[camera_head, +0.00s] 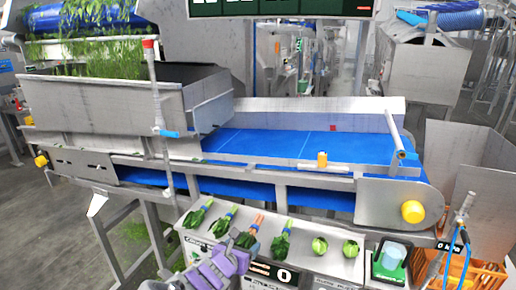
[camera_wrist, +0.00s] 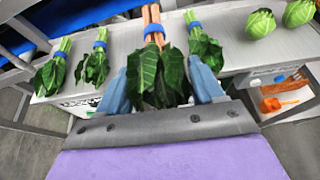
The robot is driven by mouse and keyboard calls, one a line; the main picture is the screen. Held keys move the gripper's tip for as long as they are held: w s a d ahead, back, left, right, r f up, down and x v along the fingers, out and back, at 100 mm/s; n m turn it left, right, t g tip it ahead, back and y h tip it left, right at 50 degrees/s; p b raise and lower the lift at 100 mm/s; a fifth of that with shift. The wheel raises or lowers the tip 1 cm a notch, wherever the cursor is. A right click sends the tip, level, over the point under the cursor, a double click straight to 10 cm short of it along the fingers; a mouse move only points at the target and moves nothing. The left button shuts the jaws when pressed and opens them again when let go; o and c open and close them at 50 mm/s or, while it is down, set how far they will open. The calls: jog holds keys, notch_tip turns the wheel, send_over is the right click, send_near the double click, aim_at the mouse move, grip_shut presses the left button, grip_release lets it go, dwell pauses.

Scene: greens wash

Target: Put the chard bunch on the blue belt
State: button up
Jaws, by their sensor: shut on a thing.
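The chard bunch (camera_wrist: 156,72) has dark green leaves, pinkish-orange stems and a blue band. It lies on the grey metal shelf (camera_wrist: 235,50) in a row of greens. My gripper (camera_wrist: 160,84) is shut on its leafy part, one finger on each side. In the head view the chard (camera_head: 247,238) shows just beyond my gripper (camera_head: 238,250), which hides part of its leaves. The blue belt (camera_head: 290,145) runs behind the shelf, higher up, and its visible surface is bare.
Several banded green bunches (camera_head: 198,214) lie close beside the chard. Two round green heads (camera_head: 320,246) are to the right. A green scale with a cup (camera_head: 393,256) stands at the right.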

jog(key=w+d+r+b, duration=0.2)
jog(key=d+r, duration=0.1)
jog(key=d, duration=0.6)
jog(key=w+d+r+b, duration=0.2)
jog(key=d+r, duration=0.1)
jog(key=d, duration=0.6)
jog(key=shift+w+d+n+y, duration=0.15)
jog(key=shift+d+n+y, duration=0.15)
jog(key=shift+d+y, duration=0.1)
jog(key=shift+d+r, duration=0.3)
jog(key=shift+d, duration=0.05)
